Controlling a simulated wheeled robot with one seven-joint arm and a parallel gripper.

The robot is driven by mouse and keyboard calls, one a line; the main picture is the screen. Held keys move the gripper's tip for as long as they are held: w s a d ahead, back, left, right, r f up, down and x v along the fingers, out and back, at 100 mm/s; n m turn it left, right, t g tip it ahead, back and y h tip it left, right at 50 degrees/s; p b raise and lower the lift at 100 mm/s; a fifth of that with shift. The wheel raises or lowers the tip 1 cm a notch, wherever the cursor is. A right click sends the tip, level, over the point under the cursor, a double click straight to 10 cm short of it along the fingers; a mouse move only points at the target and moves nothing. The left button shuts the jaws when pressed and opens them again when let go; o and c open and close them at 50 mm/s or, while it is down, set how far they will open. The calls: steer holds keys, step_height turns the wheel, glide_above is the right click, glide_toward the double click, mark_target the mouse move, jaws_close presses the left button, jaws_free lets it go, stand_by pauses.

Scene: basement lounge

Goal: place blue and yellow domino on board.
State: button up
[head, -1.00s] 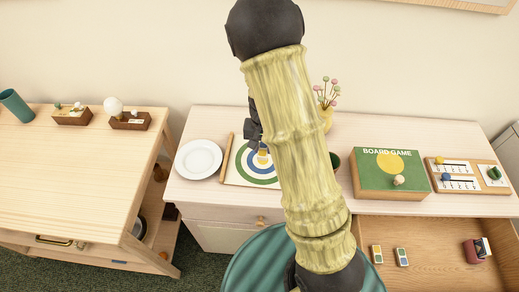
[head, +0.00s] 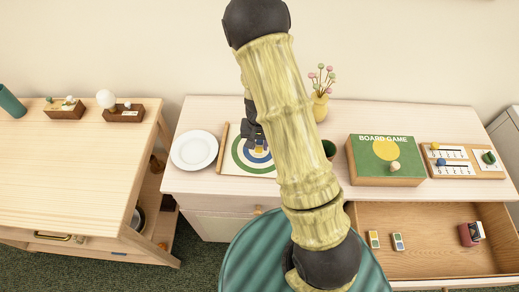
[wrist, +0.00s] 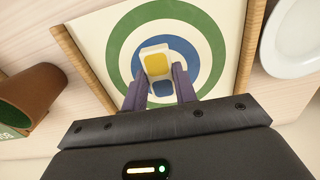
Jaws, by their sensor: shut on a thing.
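The blue and yellow domino (wrist: 158,62) is white with a yellow half and a blue half. My gripper (wrist: 159,90) is shut on it, one finger on each side. The board (wrist: 208,18) is a cream sheet with green and blue rings and wooden rods along two edges. In the wrist view the domino appears over the board's middle rings; I cannot tell whether it touches the board. In the head view my gripper (head: 257,140) is partly hidden behind my arm, with the domino (head: 259,147) small below it on the board (head: 232,167).
A white plate (head: 194,150) is left of the board. The open drawer (head: 430,260) holds two other dominoes (head: 374,239) (head: 398,242).

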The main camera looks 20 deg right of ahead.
mark_target(258, 146)
steer(key=shift+a, duration=0.25)
steer(key=shift+f, duration=0.15)
steer(key=shift+d+f, duration=0.1)
steer(key=shift+f, duration=1.8)
steer(key=shift+f, duration=0.1)
steer(key=o, duration=0.9)
steer(key=shift+o, duration=0.2)
step_height(258, 146, up, 12)
steer(key=shift+r, duration=0.1)
